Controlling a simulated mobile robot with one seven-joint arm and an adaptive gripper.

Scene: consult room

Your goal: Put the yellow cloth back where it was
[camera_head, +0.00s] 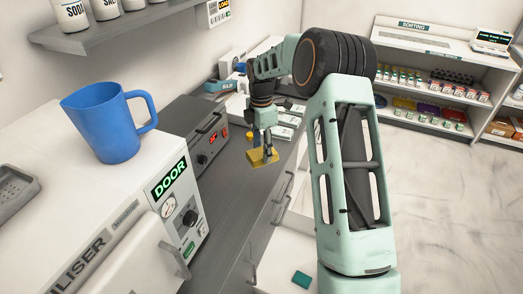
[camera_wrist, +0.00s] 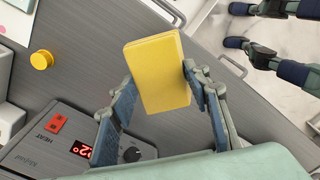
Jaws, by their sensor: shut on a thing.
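The yellow cloth (camera_head: 262,157) is a flat, folded-looking rectangular block. In the wrist view the yellow cloth (camera_wrist: 157,72) sits between the two fingers of my gripper (camera_wrist: 157,90). My gripper (camera_head: 268,146) is shut on it, over the grey counter (camera_head: 232,190) beside the heater box. I cannot tell whether the cloth touches the counter.
The heater box (camera_head: 200,135) with a red display stands left of my gripper. A blue jug (camera_head: 103,122) stands on the steriliser (camera_head: 130,205). A yellow round knob-like thing (camera_wrist: 41,60) is on the counter. A green piece (camera_head: 302,279) lies low down. Shelves (camera_head: 430,90) are at the back right.

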